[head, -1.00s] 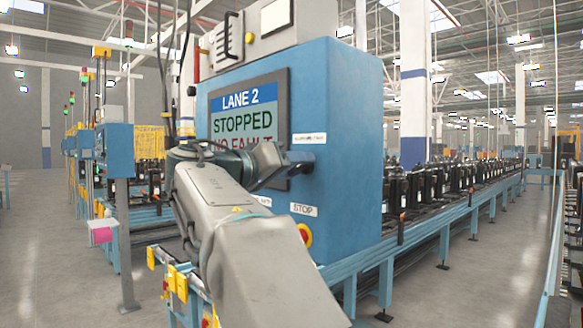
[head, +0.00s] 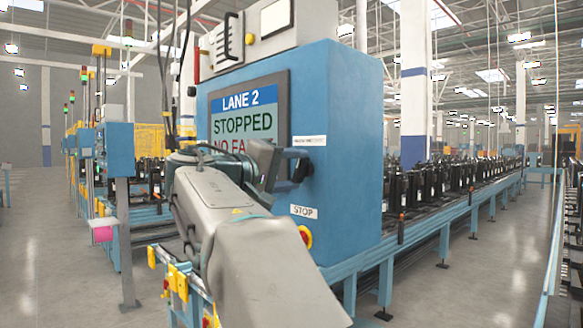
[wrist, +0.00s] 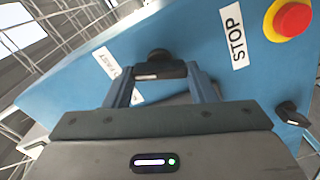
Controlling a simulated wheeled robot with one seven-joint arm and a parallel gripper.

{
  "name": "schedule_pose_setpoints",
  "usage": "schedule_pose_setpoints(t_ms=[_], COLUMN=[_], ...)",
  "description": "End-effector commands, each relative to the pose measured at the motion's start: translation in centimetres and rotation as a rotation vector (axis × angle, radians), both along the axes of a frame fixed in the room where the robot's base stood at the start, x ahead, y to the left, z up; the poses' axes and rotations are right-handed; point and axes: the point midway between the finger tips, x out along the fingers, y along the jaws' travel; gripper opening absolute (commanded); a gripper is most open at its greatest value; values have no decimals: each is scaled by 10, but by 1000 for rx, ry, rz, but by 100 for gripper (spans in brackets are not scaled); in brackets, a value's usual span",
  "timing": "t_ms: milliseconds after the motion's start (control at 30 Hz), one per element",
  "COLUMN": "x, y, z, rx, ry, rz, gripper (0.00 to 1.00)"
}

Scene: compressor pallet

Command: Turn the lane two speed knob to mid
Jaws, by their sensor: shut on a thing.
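The black speed knob (wrist: 159,56) sits on the blue panel face, between the tips of my gripper's two fingers. My gripper (wrist: 158,71) is shut on it, one finger on either side. In the head view my gripper (head: 297,160) is at the panel's right edge, below a small white label (head: 309,140). The knob's pointer direction cannot be made out, as the fingers and dark grip cover it. In the wrist view a label with the word FAST (wrist: 105,62) shows beside the knob, partly hidden by a finger.
The screen (head: 243,120) reads LANE 2, STOPPED, with a lower line partly hidden by my arm. A red stop button (head: 305,236) on yellow sits below the STOP label (head: 303,211). Another black knob (wrist: 290,112) is near. A conveyor with black compressors (head: 425,187) runs behind.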

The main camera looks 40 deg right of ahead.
Motion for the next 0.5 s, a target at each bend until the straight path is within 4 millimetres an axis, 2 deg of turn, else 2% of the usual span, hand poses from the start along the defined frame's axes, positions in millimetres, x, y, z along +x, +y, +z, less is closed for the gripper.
schedule_pose_setpoints(t_ms=[200,500], x=[0,0], y=[0,0], z=[1,0], rx=[-14,-26], ry=[172,326], rz=[1,1], gripper=[28,28])
